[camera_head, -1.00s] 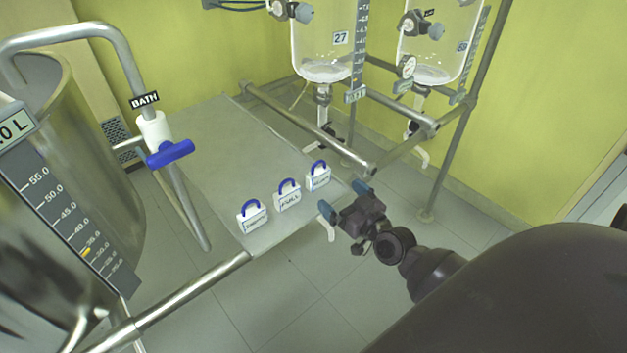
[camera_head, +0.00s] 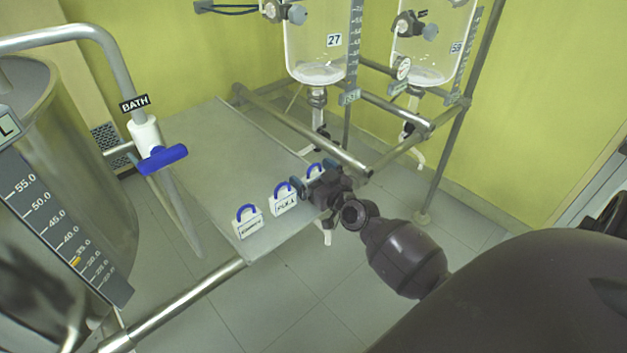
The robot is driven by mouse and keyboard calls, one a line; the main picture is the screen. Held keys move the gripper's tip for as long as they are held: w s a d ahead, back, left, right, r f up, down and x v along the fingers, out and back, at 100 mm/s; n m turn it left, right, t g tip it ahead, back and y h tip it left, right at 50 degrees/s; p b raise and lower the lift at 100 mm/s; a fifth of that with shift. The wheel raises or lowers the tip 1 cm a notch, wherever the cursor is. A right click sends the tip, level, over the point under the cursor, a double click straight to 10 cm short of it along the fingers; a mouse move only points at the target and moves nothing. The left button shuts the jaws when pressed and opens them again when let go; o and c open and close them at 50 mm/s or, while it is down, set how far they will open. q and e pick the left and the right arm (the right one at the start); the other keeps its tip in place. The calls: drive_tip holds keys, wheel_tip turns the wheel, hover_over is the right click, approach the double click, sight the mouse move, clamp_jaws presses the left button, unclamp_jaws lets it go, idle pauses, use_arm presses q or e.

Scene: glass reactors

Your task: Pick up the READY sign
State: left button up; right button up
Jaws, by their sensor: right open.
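Three white signs with blue loop handles stand in a row on the grey platform (camera_head: 200,160). The lettering is too small to read surely, so I cannot tell which is the READY sign. The left sign (camera_head: 248,229) and middle sign (camera_head: 284,205) are uncovered. The right sign (camera_head: 311,182) is partly hidden behind my right gripper (camera_head: 313,177), which is open with its blue-grey fingertips on either side of that sign's handle, as seen from here. I cannot tell whether they touch it. My left gripper is not in view.
A metal vessel (camera_head: 65,165) with a level scale stands at the left, beside a pipe with a BATH label (camera_head: 135,103) and blue valve handle (camera_head: 162,160). Metal frame bars (camera_head: 310,132) and glass reactors (camera_head: 315,45) stand behind the signs. The platform's left part is clear.

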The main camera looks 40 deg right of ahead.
drive_tip(key=shift+w, duration=0.1)
drive_tip(key=c, duration=1)
